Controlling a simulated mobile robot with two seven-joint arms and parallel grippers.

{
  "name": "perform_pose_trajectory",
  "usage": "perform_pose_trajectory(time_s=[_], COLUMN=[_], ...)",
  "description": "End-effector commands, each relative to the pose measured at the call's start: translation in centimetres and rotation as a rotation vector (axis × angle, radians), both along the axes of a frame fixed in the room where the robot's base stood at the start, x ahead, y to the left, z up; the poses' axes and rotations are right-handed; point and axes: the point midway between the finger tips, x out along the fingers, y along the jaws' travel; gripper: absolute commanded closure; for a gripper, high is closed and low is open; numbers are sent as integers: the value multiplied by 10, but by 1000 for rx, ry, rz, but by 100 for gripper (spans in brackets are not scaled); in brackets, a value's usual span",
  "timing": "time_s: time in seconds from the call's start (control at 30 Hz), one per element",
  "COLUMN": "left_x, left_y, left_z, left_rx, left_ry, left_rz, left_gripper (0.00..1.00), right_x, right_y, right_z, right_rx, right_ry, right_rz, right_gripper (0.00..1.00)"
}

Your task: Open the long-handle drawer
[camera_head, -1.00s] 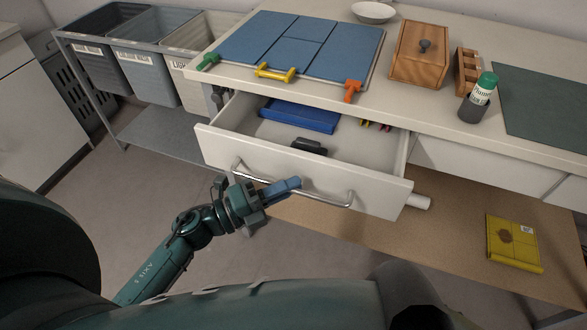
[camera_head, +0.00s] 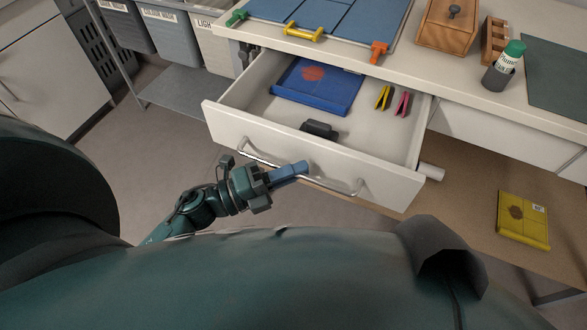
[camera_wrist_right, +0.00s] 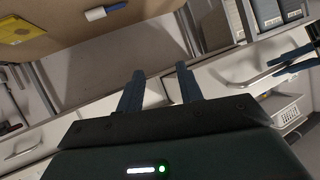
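The drawer with the long handle (camera_head: 305,163) stands well out of the desk, and its inside shows in the head view. Its long silver bar handle (camera_head: 335,187) runs across the white front. My left gripper (camera_head: 291,171) is at the handle's middle, its blue fingers close together across the bar. They look shut on it, though the far finger is partly hidden. My right gripper (camera_wrist_right: 158,88) shows only in the right wrist view, with its two blue fingers apart and nothing between them.
In the drawer lie a blue box (camera_head: 318,86), a black object (camera_head: 320,130), and yellow and pink clips (camera_head: 402,103). Clamps, a wooden box (camera_head: 447,25) and a green-capped bottle (camera_head: 503,66) stand on the desktop. A yellow box (camera_head: 523,220) lies on the lower shelf.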

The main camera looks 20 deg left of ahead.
Motion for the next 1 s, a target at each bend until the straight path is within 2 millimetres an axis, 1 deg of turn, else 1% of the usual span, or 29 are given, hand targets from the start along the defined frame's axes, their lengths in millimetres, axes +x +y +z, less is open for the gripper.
perform_pose_trajectory(time_s=[0.03,0.23,0.47,0.57,0.67,1.0], left_x=[0,0,0,-4,-13,-63], left_y=[0,0,0,4,14,68], left_z=[0,0,0,-2,-5,-15], left_rx=[1,0,0,0,2,2], left_ry=[0,0,0,1,3,5], left_rz=[0,0,0,0,0,0], left_gripper=[84,67,67,67,67,67], right_x=[0,1,1,1,2,1], right_y=[0,0,0,0,0,-4], right_z=[1,3,4,2,1,4], right_rx=[1,3,3,2,1,-2], right_ry=[-3,-8,-9,-10,-14,-48], right_rz=[-1,0,-1,-1,-2,-12], right_gripper=[64,64,64,64,64,64])
